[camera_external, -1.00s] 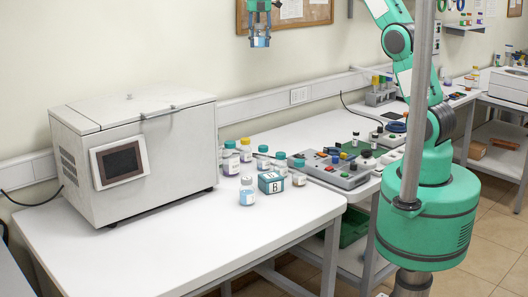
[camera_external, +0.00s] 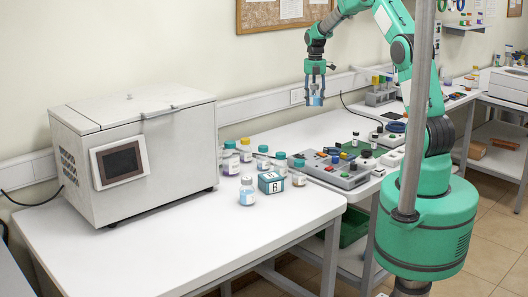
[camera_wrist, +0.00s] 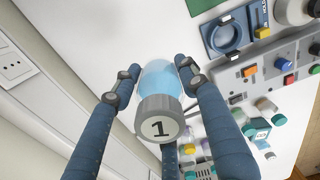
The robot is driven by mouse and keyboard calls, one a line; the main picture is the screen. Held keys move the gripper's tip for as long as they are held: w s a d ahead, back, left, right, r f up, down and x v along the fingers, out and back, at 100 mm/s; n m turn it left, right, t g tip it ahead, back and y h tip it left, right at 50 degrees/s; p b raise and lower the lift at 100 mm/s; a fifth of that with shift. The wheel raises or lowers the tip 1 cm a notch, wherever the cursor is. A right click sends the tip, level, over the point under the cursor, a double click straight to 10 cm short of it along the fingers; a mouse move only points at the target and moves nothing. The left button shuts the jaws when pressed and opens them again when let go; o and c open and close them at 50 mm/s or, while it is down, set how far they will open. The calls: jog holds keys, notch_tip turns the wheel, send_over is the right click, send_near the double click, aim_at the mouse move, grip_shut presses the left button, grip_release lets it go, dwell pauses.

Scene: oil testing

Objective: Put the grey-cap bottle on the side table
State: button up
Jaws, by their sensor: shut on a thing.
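My gripper (camera_external: 316,84) is shut on the grey-cap bottle (camera_external: 318,100), which holds light blue liquid. It is in the air above the back table (camera_external: 290,133), near the wall. In the wrist view my gripper (camera_wrist: 155,78) has a finger on each side of the bottle, and its grey cap (camera_wrist: 160,118), marked 1, faces the camera. Another small bottle with a greyish cap and blue liquid (camera_external: 247,192) stands on the front table (camera_external: 180,245). I cannot tell which surface is the side table.
Several capped bottles stand around a teal box marked B (camera_external: 271,183) on the front table, beside a large white machine (camera_external: 135,150). A grey control panel (camera_external: 340,172) with buttons lies to their right. The front table's near part is clear.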

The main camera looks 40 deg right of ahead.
send_over(331, 143)
notch_tip(331, 143, down, 8)
jog(key=shift+a+f+m+b, duration=0.2)
jog(key=shift+m+b, duration=0.1)
jog(key=shift+b, duration=0.15)
jog(key=shift+f+b, duration=0.3)
jog(key=shift+f, duration=2.75)
jog(key=shift+f, duration=1.9)
jog(key=shift+f, duration=0.1)
jog(key=o, duration=1.3)
